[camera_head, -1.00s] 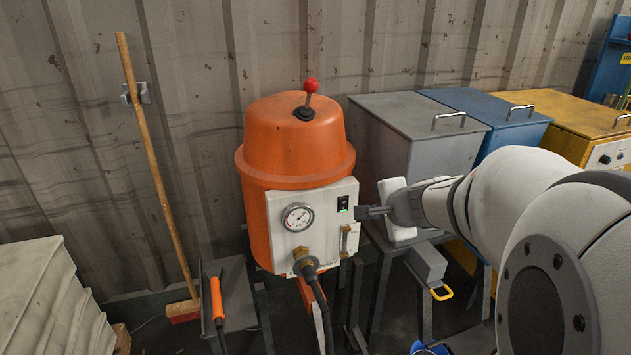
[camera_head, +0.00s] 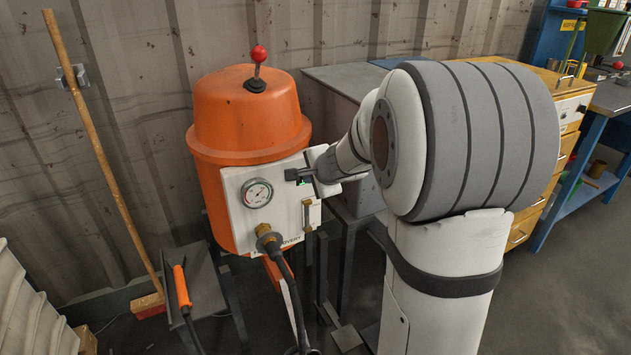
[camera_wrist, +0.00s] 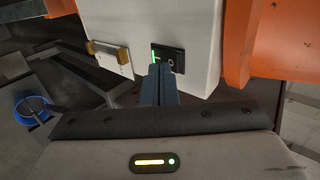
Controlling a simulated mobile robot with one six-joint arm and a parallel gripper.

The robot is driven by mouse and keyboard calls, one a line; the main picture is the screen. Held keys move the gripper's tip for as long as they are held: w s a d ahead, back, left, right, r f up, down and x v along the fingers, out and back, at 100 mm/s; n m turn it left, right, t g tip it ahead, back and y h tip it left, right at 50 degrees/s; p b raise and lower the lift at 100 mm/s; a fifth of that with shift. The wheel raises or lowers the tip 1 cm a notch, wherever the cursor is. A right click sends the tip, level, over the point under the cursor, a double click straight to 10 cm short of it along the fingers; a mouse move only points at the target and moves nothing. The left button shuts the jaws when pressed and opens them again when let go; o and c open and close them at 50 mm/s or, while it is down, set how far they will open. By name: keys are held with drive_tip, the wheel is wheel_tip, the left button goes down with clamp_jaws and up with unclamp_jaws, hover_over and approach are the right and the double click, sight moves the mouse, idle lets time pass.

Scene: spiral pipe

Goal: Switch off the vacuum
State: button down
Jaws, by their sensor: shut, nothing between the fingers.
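The orange vacuum (camera_head: 245,115) stands against the wall with a white control panel (camera_head: 240,198) on its front. Its black rocker switch (camera_wrist: 178,57) shows in the wrist view with a green light lit at its left end and an "O" mark at its right.
A pressure gauge (camera_head: 257,193) and a brass hose fitting (camera_head: 268,240) sit on the panel near my gripper. A red-knobbed lever (camera_head: 258,67) stands on the lid. Grey bins (camera_head: 340,80) are behind my arm. A broom (camera_head: 100,160) leans at left.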

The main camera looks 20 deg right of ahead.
drive_tip(key=shift+w, duration=0.25)
drive_tip(key=shift+r, duration=0.15)
drive_tip(key=shift+w+p, duration=0.25)
drive_tip(key=shift+p, duration=0.9)
drive_tip(key=shift+r+g+p, duration=0.3)
drive_tip(key=shift+r+p, duration=0.35)
drive_tip(key=shift+r, duration=0.15)
